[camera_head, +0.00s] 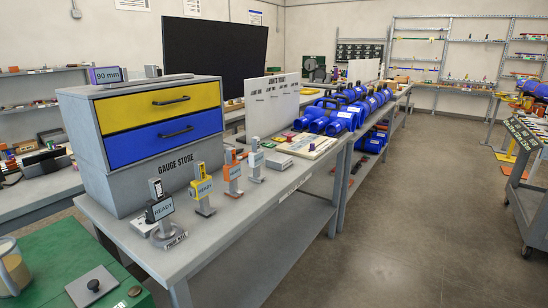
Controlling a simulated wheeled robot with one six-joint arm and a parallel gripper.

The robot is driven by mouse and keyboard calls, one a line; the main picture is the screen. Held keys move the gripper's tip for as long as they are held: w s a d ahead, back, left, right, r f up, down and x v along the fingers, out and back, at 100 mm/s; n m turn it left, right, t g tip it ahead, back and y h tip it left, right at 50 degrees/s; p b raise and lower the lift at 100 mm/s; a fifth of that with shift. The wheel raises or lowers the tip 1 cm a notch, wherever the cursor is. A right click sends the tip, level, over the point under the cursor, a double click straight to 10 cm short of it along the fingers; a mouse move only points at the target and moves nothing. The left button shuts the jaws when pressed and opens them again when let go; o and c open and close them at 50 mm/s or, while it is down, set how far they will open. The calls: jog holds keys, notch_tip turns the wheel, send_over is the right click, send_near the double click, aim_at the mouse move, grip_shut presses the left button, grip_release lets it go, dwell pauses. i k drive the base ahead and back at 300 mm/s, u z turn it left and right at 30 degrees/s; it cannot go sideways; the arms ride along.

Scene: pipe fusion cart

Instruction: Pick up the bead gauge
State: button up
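I cannot tell for sure which item is the bead gauge. Several small gauge-like tools stand in a row on the grey bench (222,225) in front of the gauge cabinet. They are a black one (158,207) with a READY tag on a round base, a yellow one (202,188) with a READY tag, an orange one (232,174), and a grey one (255,163) with a pale tag. They stand upright and apart from one another. The tag lettering on the farther ones is too small to read. My gripper is not in view.
The grey cabinet (95,140) has a yellow drawer (160,103) and a blue drawer (180,134), both shut. Blue pipe fittings (335,112) crowd the bench farther back. A green surface (60,275) is at the lower left. The floor (400,230) to the right is clear, before a dark cart (525,200).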

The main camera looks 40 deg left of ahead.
aim_at(256, 159)
jog(key=u, duration=0.3)
jog(key=i, duration=1.35)
jog(key=u, duration=1.5)
jog(key=i, duration=0.9)
jog(key=u, duration=1.1)
jog(key=i, duration=0.2)
jog(key=u, duration=0.15)
